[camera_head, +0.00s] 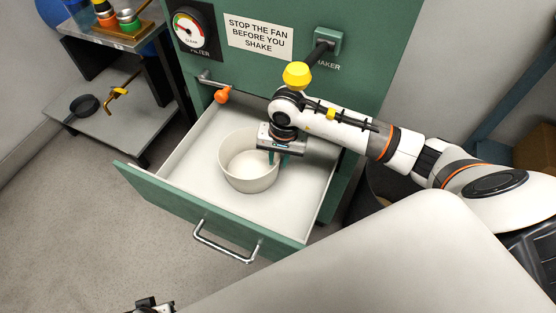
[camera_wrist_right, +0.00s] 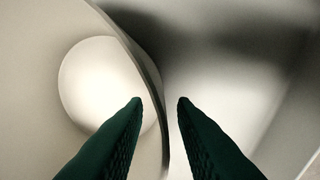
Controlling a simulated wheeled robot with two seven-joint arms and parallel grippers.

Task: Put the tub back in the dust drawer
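The round cream tub (camera_head: 235,178) is upright inside the open dust drawer (camera_head: 180,226) and appears to sit on its pale floor. My right gripper (camera_head: 279,158) points down at the tub's right rim. In the right wrist view the green fingers (camera_wrist_right: 160,101) are apart, with the tub's wall (camera_wrist_right: 128,42) passing between them. Gaps show beside the wall, so I see no clamping. The tub looks empty. A small dark and white part at the bottom edge of the head view seems to belong to my left gripper (camera_head: 150,305); its fingers are not visible.
The green cabinet (camera_head: 240,80) stands behind the drawer, with a yellow-knobbed shaker lever (camera_head: 297,75) above my right wrist and an orange knob (camera_head: 222,95) at the back left. A shelf cart (camera_head: 120,120) stands left. Open drawer floor surrounds the tub.

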